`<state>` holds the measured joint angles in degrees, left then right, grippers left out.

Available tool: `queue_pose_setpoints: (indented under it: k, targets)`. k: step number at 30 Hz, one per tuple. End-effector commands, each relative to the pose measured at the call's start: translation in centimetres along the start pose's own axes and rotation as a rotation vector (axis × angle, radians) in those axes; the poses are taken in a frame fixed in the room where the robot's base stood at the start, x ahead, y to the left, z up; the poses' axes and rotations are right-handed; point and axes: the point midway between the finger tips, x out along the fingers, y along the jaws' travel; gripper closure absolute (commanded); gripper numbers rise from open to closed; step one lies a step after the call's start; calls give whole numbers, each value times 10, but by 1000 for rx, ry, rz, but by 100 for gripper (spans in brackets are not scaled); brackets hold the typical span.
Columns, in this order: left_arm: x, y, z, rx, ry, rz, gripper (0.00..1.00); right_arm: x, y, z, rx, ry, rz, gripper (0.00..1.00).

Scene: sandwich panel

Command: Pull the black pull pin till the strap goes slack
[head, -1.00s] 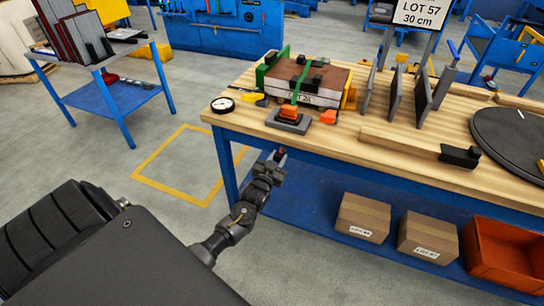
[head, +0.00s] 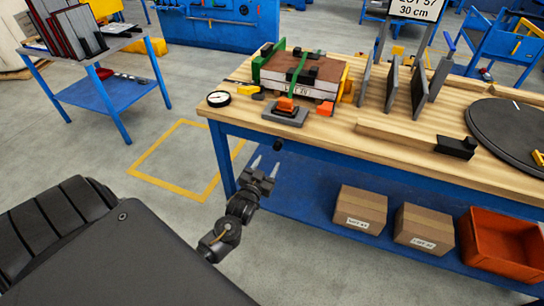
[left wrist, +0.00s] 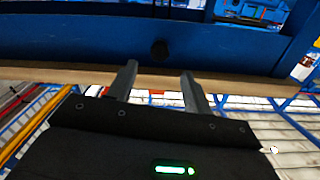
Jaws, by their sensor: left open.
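The black pull pin (head: 277,145) shows as a small round knob at the blue front rail of the workbench. In the left wrist view the black knob (left wrist: 160,49) stands beyond the fingertips, roughly centred between them. My left gripper (head: 266,166) is open and empty, just below and in front of the knob, with a gap to it. Its two fingers also show in the left wrist view (left wrist: 159,72). The green strap (head: 299,68) runs over the layered panel (head: 304,85) on the bench, above an orange buckle (head: 285,104). I cannot tell whether the strap is taut. My right gripper is not in view.
A round gauge (head: 218,98) lies at the bench's left corner. Cardboard boxes (head: 358,209) and an orange bin (head: 499,244) sit on the lower blue shelf. Upright grey plates (head: 391,83) stand right of the panel.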

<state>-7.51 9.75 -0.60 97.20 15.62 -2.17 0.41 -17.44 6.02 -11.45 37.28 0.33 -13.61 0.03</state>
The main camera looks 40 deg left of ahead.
Motion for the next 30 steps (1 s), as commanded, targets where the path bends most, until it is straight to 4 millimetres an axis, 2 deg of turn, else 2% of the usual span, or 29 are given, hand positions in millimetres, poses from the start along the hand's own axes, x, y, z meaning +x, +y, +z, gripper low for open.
queue_pose_setpoints:
  k: [3,9,26,28,30]
  targets:
    - [-20,0,1,1,-1,1,50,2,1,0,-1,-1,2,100]
    - [-35,0,0,1,0,1,50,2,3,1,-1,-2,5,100]
    - [-36,0,0,0,0,0,50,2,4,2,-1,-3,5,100]
    - [-36,2,3,0,-13,7,50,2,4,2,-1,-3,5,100]
    - [-37,4,18,7,-50,17,50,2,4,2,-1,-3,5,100]
